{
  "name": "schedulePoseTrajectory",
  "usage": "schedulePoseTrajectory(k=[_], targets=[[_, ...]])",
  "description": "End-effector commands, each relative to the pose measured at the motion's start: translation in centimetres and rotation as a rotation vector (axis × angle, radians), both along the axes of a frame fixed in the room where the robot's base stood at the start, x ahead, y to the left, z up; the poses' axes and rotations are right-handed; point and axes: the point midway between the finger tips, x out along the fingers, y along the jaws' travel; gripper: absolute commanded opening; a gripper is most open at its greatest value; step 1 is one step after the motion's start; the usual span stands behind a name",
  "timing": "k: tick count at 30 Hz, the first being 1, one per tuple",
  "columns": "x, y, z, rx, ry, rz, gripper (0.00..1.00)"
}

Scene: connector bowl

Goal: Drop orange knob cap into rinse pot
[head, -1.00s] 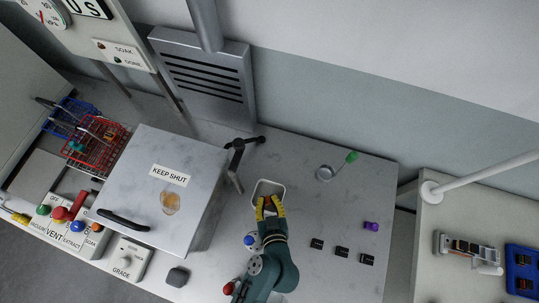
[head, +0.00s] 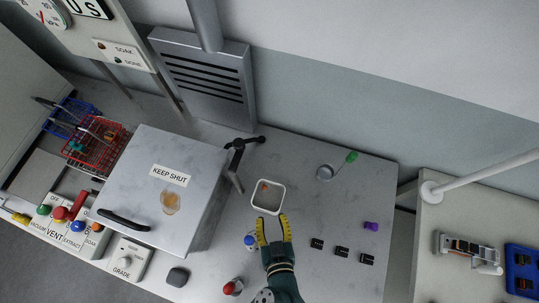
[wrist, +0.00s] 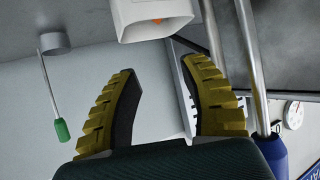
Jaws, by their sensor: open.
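A white square pot (head: 281,198), which looks like the rinse pot, stands on the grey bench right of the big lidded box. A small orange piece (head: 264,187), matching the orange knob cap, lies inside it near the far-left wall. In the wrist view the pot (wrist: 155,28) is at the top, with a bit of the orange piece (wrist: 158,21) showing inside; the rest is hidden. My gripper (head: 273,219), with yellow-and-black fingers, is just in front of the pot. In the wrist view its fingers (wrist: 162,75) are spread apart with nothing between them.
A purple knob (head: 371,226) and small black blocks (head: 341,251) lie to the right. The KEEP SHUT box (head: 160,195) is left, with a black-handled clamp (head: 238,155) beside it. Bench between pot and cup is clear.

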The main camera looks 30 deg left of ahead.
Motion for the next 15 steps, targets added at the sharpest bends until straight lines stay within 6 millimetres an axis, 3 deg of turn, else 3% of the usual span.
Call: schedulePoseTrajectory(k=[6,15], targets=[[-2.3,-2.1,1.8,0.001,-0.001,-0.006,0.44],[-3.1,-2.5,2.3,0.000,-0.002,0.002,0.44]])
